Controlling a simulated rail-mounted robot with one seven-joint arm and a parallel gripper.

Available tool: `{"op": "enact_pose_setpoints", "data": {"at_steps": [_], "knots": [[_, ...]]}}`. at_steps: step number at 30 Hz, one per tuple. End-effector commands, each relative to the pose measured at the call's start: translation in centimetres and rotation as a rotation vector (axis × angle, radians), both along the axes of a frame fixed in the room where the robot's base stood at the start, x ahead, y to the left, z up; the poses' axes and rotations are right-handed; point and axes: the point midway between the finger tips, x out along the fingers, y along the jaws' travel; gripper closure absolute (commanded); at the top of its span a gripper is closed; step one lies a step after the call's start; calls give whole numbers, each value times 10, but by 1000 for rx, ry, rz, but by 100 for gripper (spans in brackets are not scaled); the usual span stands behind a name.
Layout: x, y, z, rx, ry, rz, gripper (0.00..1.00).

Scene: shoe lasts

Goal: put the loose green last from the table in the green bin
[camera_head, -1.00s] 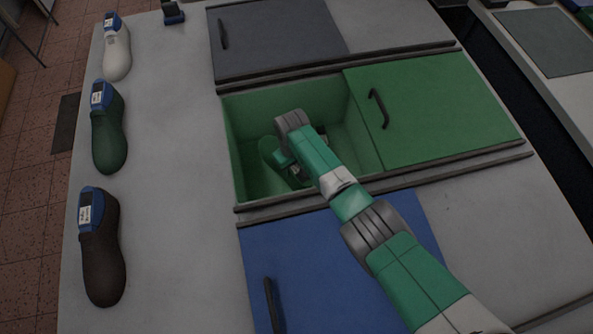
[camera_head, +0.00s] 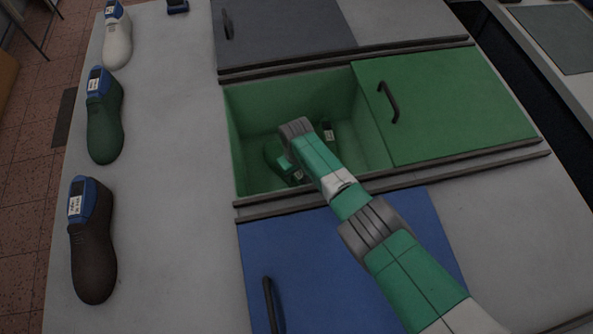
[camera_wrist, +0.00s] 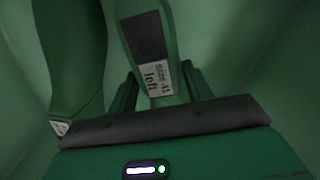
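A green last (camera_wrist: 162,52) with a dark patch and a label reading "size 41 left" lies between the fingers of my gripper (camera_wrist: 160,85) in the wrist view. Another green last (camera_wrist: 72,50) stands on the left in the wrist view. The bin's green lid (camera_head: 445,105) is slid to the right.
A white last (camera_head: 117,40), a green last (camera_head: 104,130) and a brown last (camera_head: 92,250) with blue tops stand along the table's left side. A grey lid (camera_head: 285,35) lies behind the green bin and a blue lid (camera_head: 340,260) in front.

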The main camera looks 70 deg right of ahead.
Motion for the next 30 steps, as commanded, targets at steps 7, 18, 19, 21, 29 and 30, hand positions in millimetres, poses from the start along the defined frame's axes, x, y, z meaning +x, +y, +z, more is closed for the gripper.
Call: {"op": "enact_pose_setpoints", "data": {"at_steps": [7, 18, 19, 21, 29, 30], "knots": [[0, 0, 0, 0, 0, 0, 34], [1, 0, 61, 1, -3, 0, 34], [1, 0, 69, 0, -4, 0, 34], [0, 0, 86, -1, -3, -1, 34], [0, 0, 121, 1, -1, -1, 34], [0, 0, 123, 0, -1, -1, 34]]}}
